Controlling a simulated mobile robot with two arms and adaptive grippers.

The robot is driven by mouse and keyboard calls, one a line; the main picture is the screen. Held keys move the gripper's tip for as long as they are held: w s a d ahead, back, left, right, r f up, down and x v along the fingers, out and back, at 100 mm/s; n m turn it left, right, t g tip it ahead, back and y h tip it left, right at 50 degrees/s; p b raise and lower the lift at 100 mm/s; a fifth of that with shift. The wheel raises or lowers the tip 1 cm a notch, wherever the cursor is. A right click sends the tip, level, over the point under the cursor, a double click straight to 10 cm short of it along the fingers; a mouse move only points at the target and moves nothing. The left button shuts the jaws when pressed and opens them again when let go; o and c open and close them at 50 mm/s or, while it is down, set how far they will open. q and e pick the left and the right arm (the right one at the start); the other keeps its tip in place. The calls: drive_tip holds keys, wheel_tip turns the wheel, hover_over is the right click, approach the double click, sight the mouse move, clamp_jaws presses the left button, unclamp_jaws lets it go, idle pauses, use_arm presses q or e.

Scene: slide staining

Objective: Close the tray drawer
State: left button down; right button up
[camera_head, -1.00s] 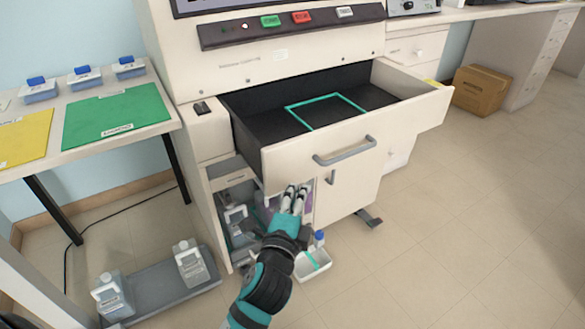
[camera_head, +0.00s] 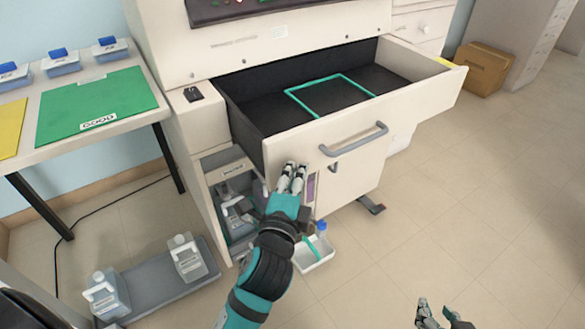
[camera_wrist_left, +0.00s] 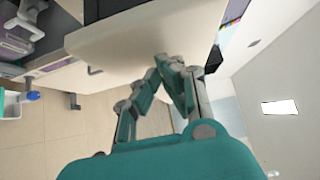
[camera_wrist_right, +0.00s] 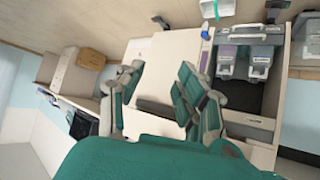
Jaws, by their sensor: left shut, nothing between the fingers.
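The tray drawer (camera_head: 410,108) is pulled out of the white machine. Its dark inside has a teal square outline (camera_head: 330,94), and its front carries a grey bar handle (camera_head: 354,140). My left gripper (camera_head: 293,166) is shut and empty, with its fingertips at the lower left part of the drawer front. In the left wrist view the shut fingertips (camera_wrist_left: 166,62) are close to the pale front panel; whether they touch cannot be told. My right gripper (camera_head: 436,303) is at the bottom edge of the head view, away from the drawer. In the right wrist view its fingers (camera_wrist_right: 152,85) are spread apart and empty.
Below the drawer is an open compartment with bottles (camera_head: 238,215). A small white tray (camera_head: 315,258) sits on the floor there. A side table with a green mat (camera_head: 98,105) stands left. Bottles stand on a grey floor tray (camera_head: 150,283).

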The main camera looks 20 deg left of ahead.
sight(278, 165)
drive_tip(key=shift+w+a+r, duration=0.1)
drive_tip(key=shift+w, duration=0.1)
idle(0.3)
